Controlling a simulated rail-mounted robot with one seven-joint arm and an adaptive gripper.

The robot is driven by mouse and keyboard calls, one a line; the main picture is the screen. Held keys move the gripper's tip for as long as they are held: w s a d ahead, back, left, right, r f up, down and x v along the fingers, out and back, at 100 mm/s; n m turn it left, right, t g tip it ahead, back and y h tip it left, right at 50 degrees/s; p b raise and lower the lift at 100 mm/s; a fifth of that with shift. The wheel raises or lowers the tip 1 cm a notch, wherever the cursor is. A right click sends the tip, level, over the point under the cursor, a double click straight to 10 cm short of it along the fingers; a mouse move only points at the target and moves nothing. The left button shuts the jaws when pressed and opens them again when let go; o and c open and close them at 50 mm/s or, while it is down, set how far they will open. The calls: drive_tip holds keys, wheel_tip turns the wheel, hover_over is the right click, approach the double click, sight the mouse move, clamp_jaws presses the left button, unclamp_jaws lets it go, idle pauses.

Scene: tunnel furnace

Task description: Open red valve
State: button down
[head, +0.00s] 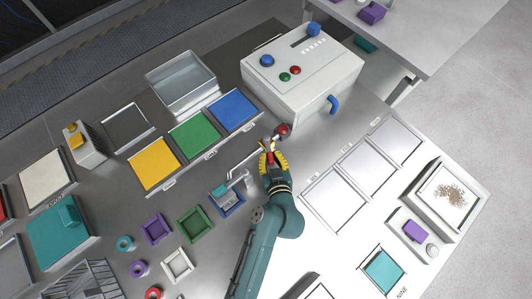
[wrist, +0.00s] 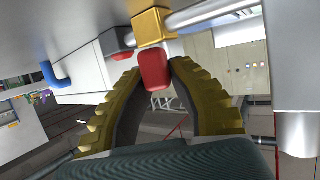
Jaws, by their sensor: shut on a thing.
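The red valve handle (wrist: 154,71) shows in the wrist view, below a brass fitting (wrist: 152,22) on a metal pipe (wrist: 212,14). My gripper (wrist: 155,80) has its two yellow ribbed fingers closed on the handle from both sides. In the head view my gripper (head: 269,153) is at the pipe (head: 240,165) beside the white furnace box, and its fingers mostly hide the handle. The exact angle of the handle is hard to tell.
The white furnace box (head: 318,86) has buttons on top and a blue door handle (head: 333,104). A red round part (head: 283,130) is just above my gripper. Yellow (head: 154,165), green (head: 194,134) and blue (head: 233,110) panels lie to the left. Small coloured trays sit lower left.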

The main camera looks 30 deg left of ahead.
drive_tip(key=shift+s+f, duration=0.1)
drive_tip(key=shift+f, duration=0.2)
drive_tip(key=c, duration=1.4)
unclamp_jaws()
drive_tip(key=o, duration=0.5)
drive_tip(key=shift+r, duration=0.2)
drive_tip(key=v, duration=1.1)
drive_tip(key=shift+s+d+r, duration=0.25)
